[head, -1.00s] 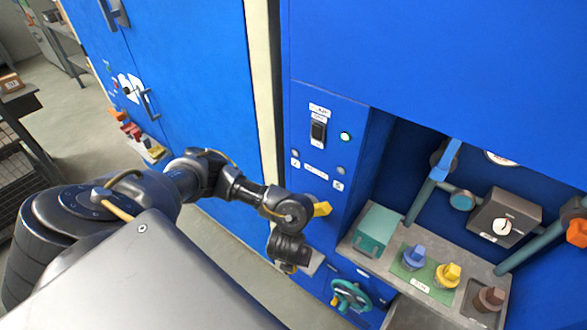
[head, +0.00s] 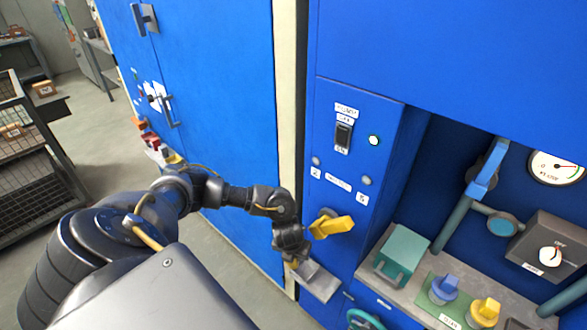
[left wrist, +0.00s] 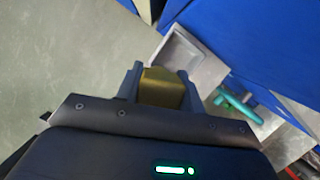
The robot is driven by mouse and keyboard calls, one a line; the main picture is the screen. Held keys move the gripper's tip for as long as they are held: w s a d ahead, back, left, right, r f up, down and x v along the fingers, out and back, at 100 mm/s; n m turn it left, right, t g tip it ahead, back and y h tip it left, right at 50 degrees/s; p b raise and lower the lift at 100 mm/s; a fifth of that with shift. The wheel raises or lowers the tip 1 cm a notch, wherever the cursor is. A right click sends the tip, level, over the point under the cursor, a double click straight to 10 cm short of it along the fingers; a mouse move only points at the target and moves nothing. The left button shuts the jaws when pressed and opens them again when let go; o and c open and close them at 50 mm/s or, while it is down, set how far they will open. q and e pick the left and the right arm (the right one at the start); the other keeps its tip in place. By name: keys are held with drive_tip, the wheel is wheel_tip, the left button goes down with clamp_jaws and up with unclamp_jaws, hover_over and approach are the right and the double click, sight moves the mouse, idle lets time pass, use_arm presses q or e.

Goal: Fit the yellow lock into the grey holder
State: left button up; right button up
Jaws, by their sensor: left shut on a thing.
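My left gripper (left wrist: 161,85) is shut on the yellow lock (left wrist: 162,88), whose yellow-brown face shows between the fingers in the left wrist view. In the head view the left gripper (head: 294,262) points down beside the blue panel, and the lock is mostly hidden by it. The grey holder (left wrist: 207,67), a small tray-like ledge with a recess, lies ahead and to the right of the held lock. In the head view the holder (head: 319,285) juts from the panel just right of and below the gripper. The lock appears apart from it. My right gripper is not in view.
A yellow handle (head: 332,227) sticks out of the panel above the holder. A green handwheel (left wrist: 238,103) is to the right. A shelf with a teal box (head: 401,254), a blue knob (head: 444,288) and another yellow knob (head: 485,312) is further right. Open floor lies left.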

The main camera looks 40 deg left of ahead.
use_arm(q)
drive_tip(key=shift+a+f, duration=0.2)
drive_tip(key=shift+f, duration=0.1)
drive_tip(key=shift+b+x, duration=0.4)
drive_tip(key=shift+x, duration=1.3)
drive_tip(key=shift+s, duration=0.25)
drive_tip(key=shift+f+b, duration=0.3)
drive_tip(key=shift+f, duration=0.05)
drive_tip(key=o, duration=1.1)
drive_tip(key=shift+r, duration=0.1)
